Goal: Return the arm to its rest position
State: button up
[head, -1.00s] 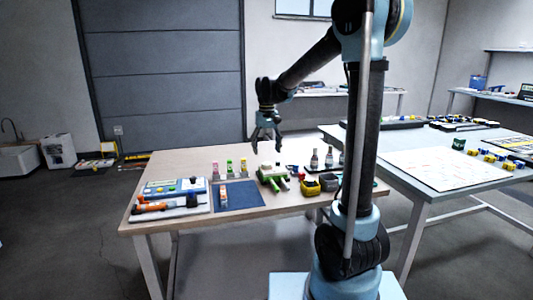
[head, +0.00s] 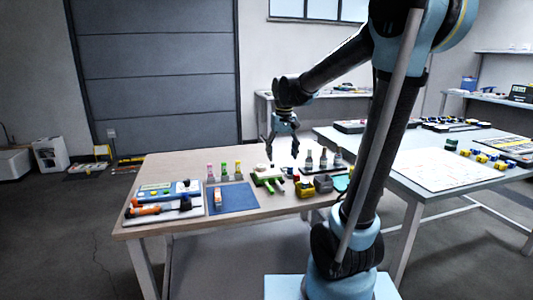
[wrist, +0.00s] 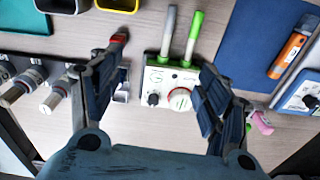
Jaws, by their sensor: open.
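My gripper (head: 283,146) hangs from my arm above the back part of the wooden table, its fingers apart and pointing down. In the wrist view my gripper (wrist: 160,85) shows both fingers spread with nothing between them in their grasp. The same device (head: 266,176) shows on the table in the head view, apart from the fingers.
The wooden table (head: 180,163) bears a blue mat (head: 235,200), a tool tray (head: 140,215), several small bottles (head: 323,158), a yellow bin (head: 304,190) and a grey bin (head: 323,184). A second table (head: 410,203) with a white board (head: 435,168) stands right.

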jog(key=s+d+f, duration=0.4)
jog(key=s, duration=0.4)
jog(key=s+d+f+m+t, duration=0.1)
jog(key=s+d+f, duration=0.3)
jog(key=s, duration=0.4)
jog(key=s+d+f+m, duration=0.1)
jog(key=s+d+f, duration=0.4)
jog(key=s, duration=0.2)
jog(key=shift+s+f+t, duration=0.15)
jog(key=shift+s+t, duration=0.15)
jog(key=shift+s, duration=0.1)
jog(key=shift+d, duration=0.1)
jog(key=shift+c, duration=0.6)
